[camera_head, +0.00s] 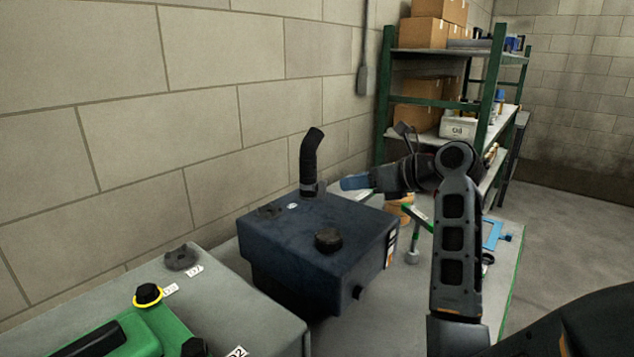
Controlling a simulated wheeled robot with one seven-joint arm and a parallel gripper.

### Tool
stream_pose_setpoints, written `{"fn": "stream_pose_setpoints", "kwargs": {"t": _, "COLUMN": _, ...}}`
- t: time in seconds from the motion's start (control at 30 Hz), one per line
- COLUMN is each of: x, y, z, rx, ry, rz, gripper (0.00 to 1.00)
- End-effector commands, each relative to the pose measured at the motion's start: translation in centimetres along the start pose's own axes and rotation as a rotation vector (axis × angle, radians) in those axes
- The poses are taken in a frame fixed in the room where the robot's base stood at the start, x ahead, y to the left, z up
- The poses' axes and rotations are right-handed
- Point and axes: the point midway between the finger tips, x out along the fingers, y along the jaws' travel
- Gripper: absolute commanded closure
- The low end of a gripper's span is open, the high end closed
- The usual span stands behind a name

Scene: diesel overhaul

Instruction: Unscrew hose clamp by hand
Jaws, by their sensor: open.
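A black bent hose (310,155) stands up from the far side of a dark blue tank (310,250) in the middle of the picture. A clamp band (312,188) seems to sit around the foot of the hose; its screw is too small to make out. My gripper (350,183) is just right of the hose foot and points left at it, with a small gap showing. A blue-grey finger is visible; the gripper is open and holds nothing that I can see. My forearm hides part of the bench behind.
A grey cabinet (250,325) with a green machine (155,330) and a yellow-ringed cap is at lower left. Green shelving (385,100) with cardboard boxes (422,32) stands behind my arm. A block wall runs close behind the hose.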

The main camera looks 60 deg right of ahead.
Motion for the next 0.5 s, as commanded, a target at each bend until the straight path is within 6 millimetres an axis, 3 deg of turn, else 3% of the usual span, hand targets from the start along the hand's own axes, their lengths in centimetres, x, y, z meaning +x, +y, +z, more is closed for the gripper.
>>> {"fn": "stream_pose_setpoints", "kwargs": {"t": 0.5, "x": 6.6, "y": 0.0, "z": 0.1, "rx": 0.001, "ry": 0.001, "rz": 0.002, "gripper": 0.58}}
